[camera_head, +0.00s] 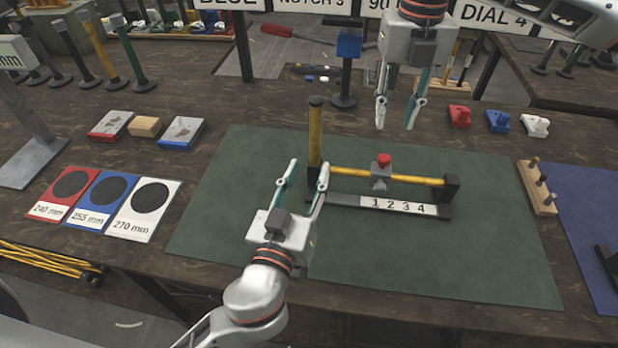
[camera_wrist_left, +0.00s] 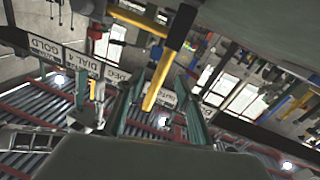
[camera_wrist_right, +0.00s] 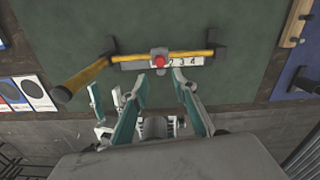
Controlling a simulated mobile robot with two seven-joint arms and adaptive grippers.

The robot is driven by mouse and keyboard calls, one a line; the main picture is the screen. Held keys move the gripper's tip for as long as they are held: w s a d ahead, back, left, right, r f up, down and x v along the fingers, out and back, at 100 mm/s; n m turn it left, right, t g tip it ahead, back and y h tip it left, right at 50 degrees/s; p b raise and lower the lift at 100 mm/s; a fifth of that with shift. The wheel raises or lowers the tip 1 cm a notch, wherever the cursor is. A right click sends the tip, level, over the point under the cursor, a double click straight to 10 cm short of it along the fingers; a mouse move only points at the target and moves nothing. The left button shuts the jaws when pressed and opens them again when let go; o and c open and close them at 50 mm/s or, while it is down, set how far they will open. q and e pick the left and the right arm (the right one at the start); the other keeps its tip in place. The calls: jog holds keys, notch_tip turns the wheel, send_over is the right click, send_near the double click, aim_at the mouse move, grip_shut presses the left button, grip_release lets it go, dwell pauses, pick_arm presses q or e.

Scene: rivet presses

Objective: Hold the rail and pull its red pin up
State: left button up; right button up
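The rail (camera_head: 410,180) is a yellow bar between black end posts, above a base with a strip marked 1 2 3 4. A tall yellow handle with a black cap (camera_head: 315,140) stands at its left end. The red pin (camera_head: 384,159) sits on a grey slider on the bar; it also shows in the right wrist view (camera_wrist_right: 159,61). My left gripper (camera_head: 307,172) is open at the rail's left end. The handle (camera_wrist_left: 165,65) appears between its fingers in the left wrist view, with no clear contact. My right gripper (camera_head: 398,112) is open, empty, pointing down above and behind the pin.
The rail stands on a green mat (camera_head: 470,270), clear in front. A wooden peg block (camera_head: 537,190) is at the mat's right edge. Red, blue and white blocks (camera_head: 497,121) lie behind it. Labelled cards (camera_head: 100,200) lie left. A blue-topped stand (camera_head: 345,75) rises at the back.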

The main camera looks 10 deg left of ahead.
aim_at(385, 157)
pick_arm(q)
jog(key=shift+w+d+f+y, duration=0.1)
jog(key=shift+w+f+y, duration=0.2)
jog(key=shift+w, duration=1)
jog(key=shift+w+f+y, duration=0.1)
jog(key=shift+w+y, duration=0.35)
jog(key=shift+w, duration=0.85)
jog(key=shift+w+d+f+y, duration=0.15)
jog(key=shift+w+y, duration=0.2)
jog(key=shift+w, duration=0.95)
jog(key=shift+a, duration=0.1)
grip_shut()
pick_arm(e)
jog(key=shift+o, duration=1.3)
notch_tip(385, 157, down, 10)
jog(key=m, duration=0.4)
jog(key=shift+r+m, duration=0.15)
jog(key=shift+m, duration=0.15)
